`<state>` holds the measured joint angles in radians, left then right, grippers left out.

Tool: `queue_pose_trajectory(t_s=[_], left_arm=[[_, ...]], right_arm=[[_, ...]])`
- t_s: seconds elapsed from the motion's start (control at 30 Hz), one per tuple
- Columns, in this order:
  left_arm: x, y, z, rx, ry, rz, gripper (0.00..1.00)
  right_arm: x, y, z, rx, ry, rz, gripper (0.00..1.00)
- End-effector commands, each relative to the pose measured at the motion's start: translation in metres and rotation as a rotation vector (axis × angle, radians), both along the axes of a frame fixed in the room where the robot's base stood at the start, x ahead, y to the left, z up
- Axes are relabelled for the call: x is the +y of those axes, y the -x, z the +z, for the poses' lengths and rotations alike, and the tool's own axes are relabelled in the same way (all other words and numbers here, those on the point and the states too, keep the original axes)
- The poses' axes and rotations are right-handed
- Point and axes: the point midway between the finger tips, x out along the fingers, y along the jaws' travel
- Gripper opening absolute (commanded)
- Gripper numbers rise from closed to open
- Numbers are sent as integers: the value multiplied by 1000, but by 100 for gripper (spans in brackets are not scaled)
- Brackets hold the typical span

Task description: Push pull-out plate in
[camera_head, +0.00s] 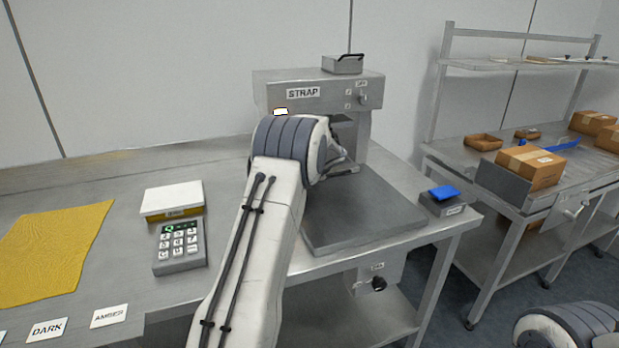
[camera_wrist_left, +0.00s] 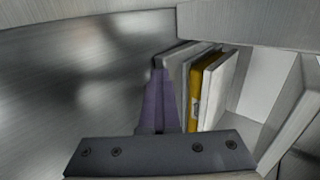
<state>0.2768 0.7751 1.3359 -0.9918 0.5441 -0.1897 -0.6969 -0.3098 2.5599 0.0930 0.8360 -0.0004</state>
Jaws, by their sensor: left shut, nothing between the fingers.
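My left gripper (camera_head: 345,165) is at the machine's opening above the plate's back left part, mostly hidden behind my wrist. In the left wrist view the gripper's purplish fingers (camera_wrist_left: 158,85) are together with nothing between them. Whether they touch the plate, I cannot tell.
A keypad device (camera_head: 180,247), a white-topped box (camera_head: 172,198) and a yellow cloth (camera_head: 50,250) lie on the bench at left. A small device with a blue top (camera_head: 443,200) sits at the bench's right corner. A shelf table with cardboard boxes (camera_head: 530,165) stands right.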

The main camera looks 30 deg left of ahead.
Motion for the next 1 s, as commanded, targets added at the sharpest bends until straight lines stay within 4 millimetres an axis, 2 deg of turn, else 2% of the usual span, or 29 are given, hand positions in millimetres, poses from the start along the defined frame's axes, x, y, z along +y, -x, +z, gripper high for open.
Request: queue_pose_trajectory(t_s=[0.57, 0.67, 0.83, 0.9, 1.0], left_arm=[[0, -3, 2, -12, -6, -8, 0], [-9, 1, -1, -10, -5, -7, 0], [-37, 16, -5, -5, -4, -6, 0], [-47, 24, 18, -6, -4, -6, 0], [-59, 36, 34, -4, -3, -3, 0]], right_arm=[[0, 0, -5, 0, 0, 0, 78], [0, 0, -15, 0, 0, 0, 78], [0, 0, -42, 0, 0, 0, 78], [0, 0, -34, 1, 1, 0, 78], [0, 0, -34, 0, 0, 0, 78]])
